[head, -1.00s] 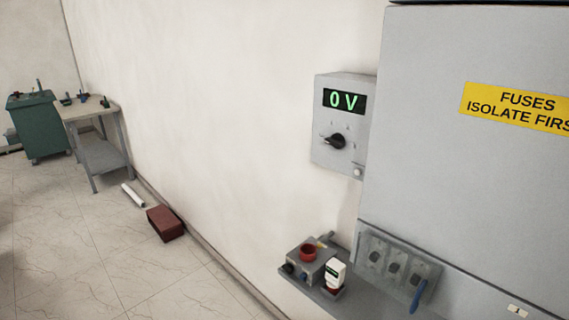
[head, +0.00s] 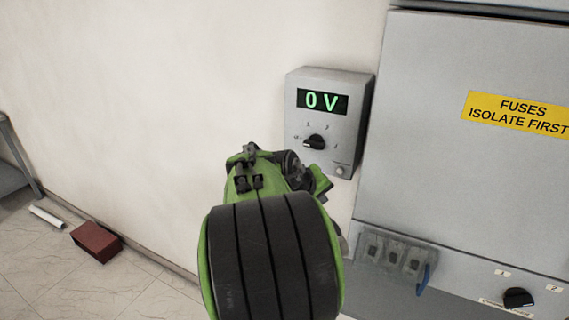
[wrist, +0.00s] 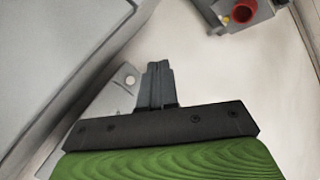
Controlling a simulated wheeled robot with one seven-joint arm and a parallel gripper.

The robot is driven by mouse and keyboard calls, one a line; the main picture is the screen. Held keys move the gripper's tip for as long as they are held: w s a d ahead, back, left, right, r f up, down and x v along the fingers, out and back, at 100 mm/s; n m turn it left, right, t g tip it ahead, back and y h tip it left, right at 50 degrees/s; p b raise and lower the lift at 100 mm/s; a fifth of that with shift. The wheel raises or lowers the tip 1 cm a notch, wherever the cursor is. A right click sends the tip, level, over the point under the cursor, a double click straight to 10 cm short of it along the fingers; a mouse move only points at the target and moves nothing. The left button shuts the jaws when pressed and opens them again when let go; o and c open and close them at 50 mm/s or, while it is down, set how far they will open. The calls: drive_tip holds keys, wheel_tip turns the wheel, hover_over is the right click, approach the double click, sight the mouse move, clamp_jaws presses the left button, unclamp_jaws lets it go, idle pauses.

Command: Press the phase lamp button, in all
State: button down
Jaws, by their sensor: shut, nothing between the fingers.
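A grey meter box (head: 330,87) is on the wall, with a green "0 V" display (head: 322,101) and a black rotary knob (head: 314,142). A small pale round button (head: 341,170) sits at its lower right corner; no readable label shows on it. In the wrist view the button (wrist: 130,80) shows just left of my gripper (wrist: 158,66), on the pale box face. My gripper is shut and empty, its fingertips close beside the button. I cannot tell whether they touch the box. In the head view my arm hides the fingertips.
A grey cabinet (head: 450,60) with a yellow fuse sign (head: 517,113) stands right of the box. Below are a switch block (head: 394,252) with a blue handle and another black knob (head: 518,298). In the wrist view, a device with a red ring (wrist: 242,13) is at upper right.

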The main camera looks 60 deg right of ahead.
sight(340, 171)
drive_tip(key=d+b, duration=0.2)
drive_tip(key=d, duration=0.7)
drive_tip(key=shift+w, duration=0.25)
idle(1.9)
drive_tip(key=shift+d, duration=0.5)
drive_tip(key=shift+w+d, duration=0.15)
drive_tip(key=shift+d, duration=0.15)
idle(0.5)
drive_tip(key=shift+a, duration=0.8)
